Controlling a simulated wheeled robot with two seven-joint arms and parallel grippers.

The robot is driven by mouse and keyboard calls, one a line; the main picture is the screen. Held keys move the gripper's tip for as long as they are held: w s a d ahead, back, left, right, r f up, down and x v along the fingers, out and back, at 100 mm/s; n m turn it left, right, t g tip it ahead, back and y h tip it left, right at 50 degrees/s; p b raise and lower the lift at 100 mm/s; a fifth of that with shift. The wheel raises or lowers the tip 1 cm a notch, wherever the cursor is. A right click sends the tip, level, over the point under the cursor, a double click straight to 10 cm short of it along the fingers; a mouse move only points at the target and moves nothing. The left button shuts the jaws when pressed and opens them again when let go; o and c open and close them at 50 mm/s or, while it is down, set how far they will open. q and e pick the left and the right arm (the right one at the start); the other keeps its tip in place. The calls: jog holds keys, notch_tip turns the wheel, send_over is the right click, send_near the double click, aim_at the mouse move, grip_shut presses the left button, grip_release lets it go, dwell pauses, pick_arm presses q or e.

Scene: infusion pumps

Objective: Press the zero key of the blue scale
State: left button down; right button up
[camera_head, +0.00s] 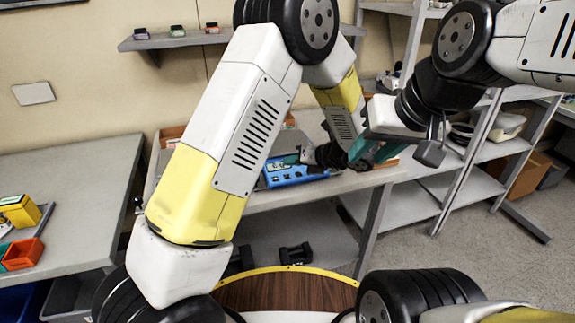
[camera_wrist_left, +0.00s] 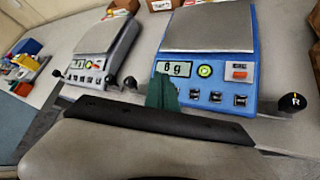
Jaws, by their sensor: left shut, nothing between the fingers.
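The blue scale (camera_head: 292,174) stands on the bench in the head view, partly hidden by my left arm. In the left wrist view the blue scale (camera_wrist_left: 220,75) shows a grey pan, a lit display, a round green button, an orange-red button and a row of dark keys. I cannot read which key is zero. My left gripper (camera_head: 356,150) is shut and empty. Its green fingertips (camera_wrist_left: 162,92) show in front of the panel, near the display's lower edge; contact cannot be told. My right gripper (camera_head: 385,150) is at the bench's right, largely hidden by its wrist.
A grey scale (camera_wrist_left: 97,55) stands left of the blue one. A black knob marked R (camera_wrist_left: 293,102) is at the blue scale's right. Shelving (camera_head: 480,170) stands to the right. A side table (camera_head: 70,190) with an orange bin (camera_head: 22,254) is at the left.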

aim_at(291, 182)
pick_arm(q)
jog(key=shift+w+a+f, duration=0.1)
jog(key=shift+w+f, duration=0.15)
jog(key=shift+f, duration=0.75)
jog(key=shift+w+a+f, duration=0.1)
jog(key=shift+w+f, duration=0.15)
jog(key=shift+f, duration=0.7)
jog(key=shift+f, duration=0.1)
dwell(0.5)
jog(key=shift+w+f, duration=0.1)
jog(key=shift+f, duration=0.2)
jog(key=shift+w+f, duration=0.1)
jog(key=shift+f, duration=0.25)
dwell(0.5)
jog(key=shift+r, duration=0.1)
jog(key=shift+s+r, duration=0.2)
jog(key=shift+r, duration=0.45)
jog(key=shift+r, duration=0.15)
jog(key=r, duration=0.1)
jog(key=s+r, duration=0.1)
jog(key=r, duration=0.2)
jog(key=shift+s+d+r, duration=0.15)
jog(key=shift+d+r, duration=0.1)
jog(key=shift+r, duration=0.05)
